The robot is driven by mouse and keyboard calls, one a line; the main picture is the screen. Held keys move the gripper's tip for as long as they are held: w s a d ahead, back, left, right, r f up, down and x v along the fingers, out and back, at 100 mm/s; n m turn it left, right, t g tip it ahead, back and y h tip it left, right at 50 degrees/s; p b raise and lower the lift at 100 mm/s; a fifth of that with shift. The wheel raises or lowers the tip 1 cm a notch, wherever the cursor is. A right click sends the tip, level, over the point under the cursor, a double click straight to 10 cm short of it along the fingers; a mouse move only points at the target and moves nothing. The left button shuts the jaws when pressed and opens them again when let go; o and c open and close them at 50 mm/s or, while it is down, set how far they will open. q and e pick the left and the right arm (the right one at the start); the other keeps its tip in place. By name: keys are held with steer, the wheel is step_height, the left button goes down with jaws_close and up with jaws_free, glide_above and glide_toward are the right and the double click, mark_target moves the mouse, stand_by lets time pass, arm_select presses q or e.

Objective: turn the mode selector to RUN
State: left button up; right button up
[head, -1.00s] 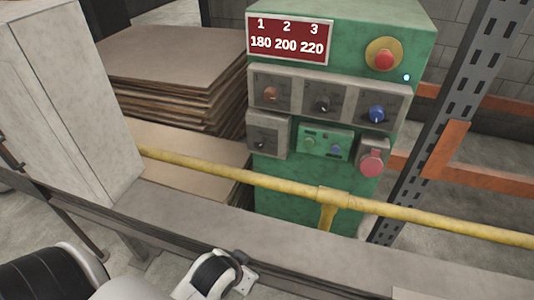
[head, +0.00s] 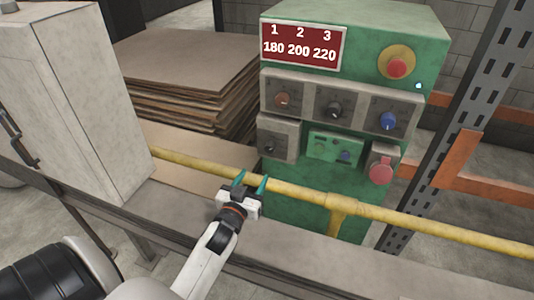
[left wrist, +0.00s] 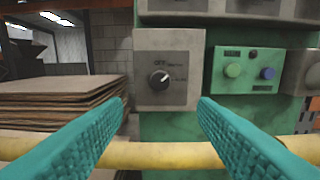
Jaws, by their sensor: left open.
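A selector with a small dark knob (head: 270,148) sits on a grey plate at the lower left of the green cabinet's (head: 300,208) front. In the left wrist view this knob (left wrist: 159,78) is near the middle. Its white mark points up and right; "OFF" is legible above it, and the other labels are too small to read. My left gripper (head: 250,180) is open and empty, below and in front of this selector, by the yellow rail. Its teal fingers (left wrist: 162,106) are spread on either side below the knob, apart from it. My right gripper is not in view.
A yellow rail (head: 400,217) crosses in front of the cabinet. Above the selector are orange, black and blue knobs (head: 388,121); to its right are a small button box (head: 335,147) and a red button (head: 381,170). Cardboard sheets (head: 180,70) are stacked at left, beside a pale box (head: 75,100).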

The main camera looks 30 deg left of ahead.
mark_target(269, 151)
arm_select(q)
steer(key=x, duration=1.1)
steer(key=shift+w+r, duration=0.1)
steer(key=shift+w, duration=0.25)
steer(key=shift+c, duration=0.2)
steer(key=c, duration=0.9)
